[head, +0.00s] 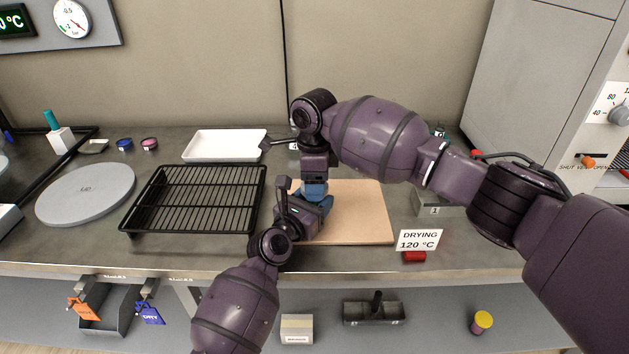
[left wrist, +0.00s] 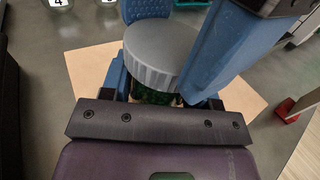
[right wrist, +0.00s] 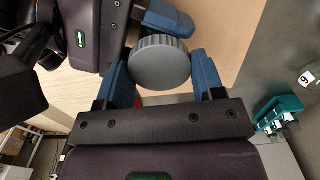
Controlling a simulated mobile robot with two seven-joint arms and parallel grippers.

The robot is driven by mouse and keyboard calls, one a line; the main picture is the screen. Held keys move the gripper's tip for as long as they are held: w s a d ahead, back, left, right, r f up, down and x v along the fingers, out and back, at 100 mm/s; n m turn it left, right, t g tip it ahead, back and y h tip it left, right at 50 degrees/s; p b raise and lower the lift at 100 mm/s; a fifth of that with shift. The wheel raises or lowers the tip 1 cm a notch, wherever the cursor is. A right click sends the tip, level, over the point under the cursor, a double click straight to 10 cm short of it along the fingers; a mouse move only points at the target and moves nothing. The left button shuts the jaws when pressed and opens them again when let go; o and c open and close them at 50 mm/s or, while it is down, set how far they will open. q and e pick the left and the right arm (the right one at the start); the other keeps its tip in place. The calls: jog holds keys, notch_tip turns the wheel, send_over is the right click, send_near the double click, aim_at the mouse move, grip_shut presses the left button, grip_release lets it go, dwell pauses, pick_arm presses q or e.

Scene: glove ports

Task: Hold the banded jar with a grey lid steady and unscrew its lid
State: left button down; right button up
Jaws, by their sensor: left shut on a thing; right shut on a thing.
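The jar's grey ribbed lid (left wrist: 160,48) shows in the left wrist view, with a small dark green part of the jar (left wrist: 155,96) below it. The lid also shows in the right wrist view (right wrist: 160,62). My left gripper (head: 314,208) is shut on the jar's body from the near side, below the lid. My right gripper (head: 314,188) comes down from above and is shut on the lid, a blue finger on either side. The jar's bands are not clear, and in the head view the grippers hide the jar. I cannot tell whether the lid has turned.
A tan board (head: 362,215) lies under the grippers. A black wire rack (head: 195,200) and a grey disc (head: 86,194) are to the left, with a white tray (head: 224,146) behind. A drying sign (head: 420,240) and a red object (head: 414,257) stand at the front right.

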jog(key=n, duration=0.6)
jog(key=shift+n, duration=0.3)
jog(key=n, duration=0.6)
jog(key=shift+n, duration=0.3)
jog(key=n, duration=0.6)
jog(key=shift+n, duration=0.4)
jog(key=n, duration=0.7)
jog(key=shift+r, duration=0.1)
jog(key=n, duration=2.7)
